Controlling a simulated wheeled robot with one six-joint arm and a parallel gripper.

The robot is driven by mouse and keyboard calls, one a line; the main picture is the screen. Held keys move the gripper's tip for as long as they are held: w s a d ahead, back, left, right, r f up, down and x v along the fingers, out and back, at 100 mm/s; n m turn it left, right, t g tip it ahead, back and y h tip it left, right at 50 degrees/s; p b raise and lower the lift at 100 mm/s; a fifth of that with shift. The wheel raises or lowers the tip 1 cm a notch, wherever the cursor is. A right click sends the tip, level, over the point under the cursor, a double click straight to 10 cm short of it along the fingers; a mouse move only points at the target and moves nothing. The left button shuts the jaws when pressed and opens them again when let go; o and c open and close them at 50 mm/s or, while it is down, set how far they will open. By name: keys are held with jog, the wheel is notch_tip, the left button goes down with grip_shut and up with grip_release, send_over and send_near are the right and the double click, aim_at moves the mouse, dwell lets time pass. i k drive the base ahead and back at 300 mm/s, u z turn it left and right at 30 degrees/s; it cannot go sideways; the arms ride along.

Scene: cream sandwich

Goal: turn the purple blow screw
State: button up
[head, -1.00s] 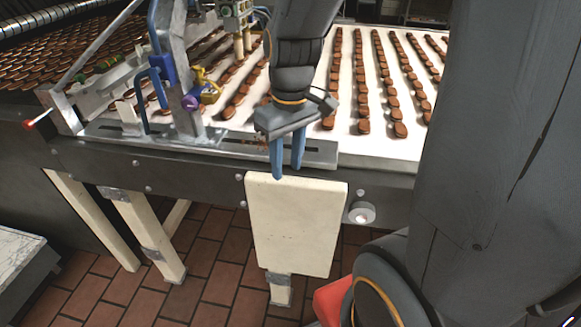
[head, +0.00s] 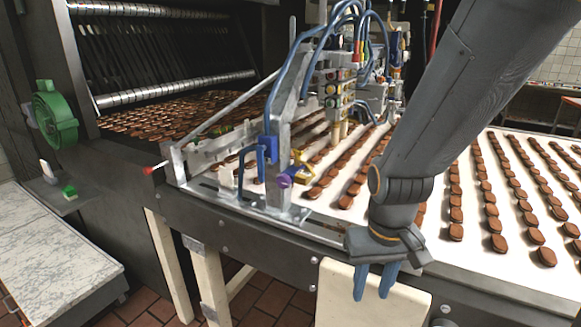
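The purple blow screw (head: 285,181) is a small round knob low on the grey upright of the machine at the near edge of the conveyor, left of centre in the head view. A yellow fitting sits just right of it and a blue clamp just above left. My gripper (head: 373,284) points down to the right of the screw and nearer to me, in front of the conveyor's edge. Its two blue fingers are apart with nothing between them. It does not touch the screw.
The conveyor (head: 440,228) carries rows of brown biscuits. A cream panel (head: 345,305) hangs below my gripper. A marble-topped table (head: 55,255) is at left.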

aim_at(283, 180)
jog(key=k, duration=0.5)
jog(key=z, duration=1.55)
jog(key=k, duration=0.6)
jog(key=u, duration=1.65)
